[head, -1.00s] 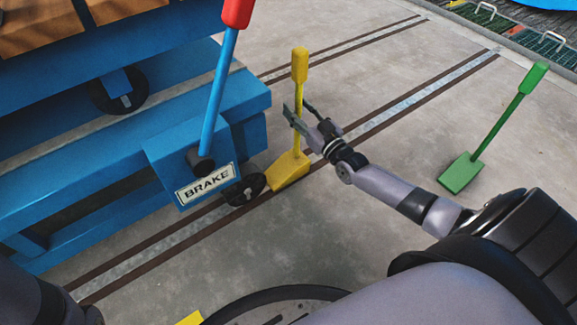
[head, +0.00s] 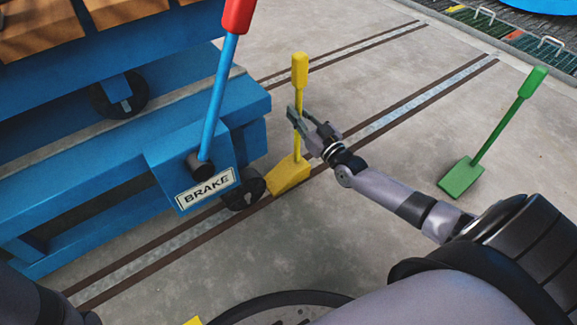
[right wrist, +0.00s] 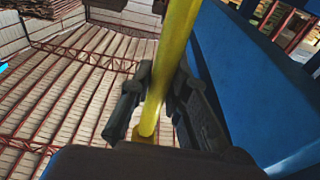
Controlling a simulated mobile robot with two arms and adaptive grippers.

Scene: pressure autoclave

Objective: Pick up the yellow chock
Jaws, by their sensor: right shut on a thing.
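The yellow chock (head: 289,176) has a wedge base at the cart's wheel, on the near rail, and an upright handle with a thick grip on top. My right gripper (head: 296,114) is shut on the handle's shaft, below the thick grip. In the right wrist view the yellow shaft (right wrist: 169,75) runs between the two fingers (right wrist: 158,95). In the head view the wedge appears to rest on the floor at the wheel; whether it touches the wheel I cannot tell. My left gripper is not in view.
The blue cart (head: 240,107) with a red-topped brake lever (head: 215,100) and BRAKE plate stands left of the chock. A green chock (head: 461,177) stands to the right. Rails (head: 400,110) cross the floor. Open concrete lies between the rails and beyond.

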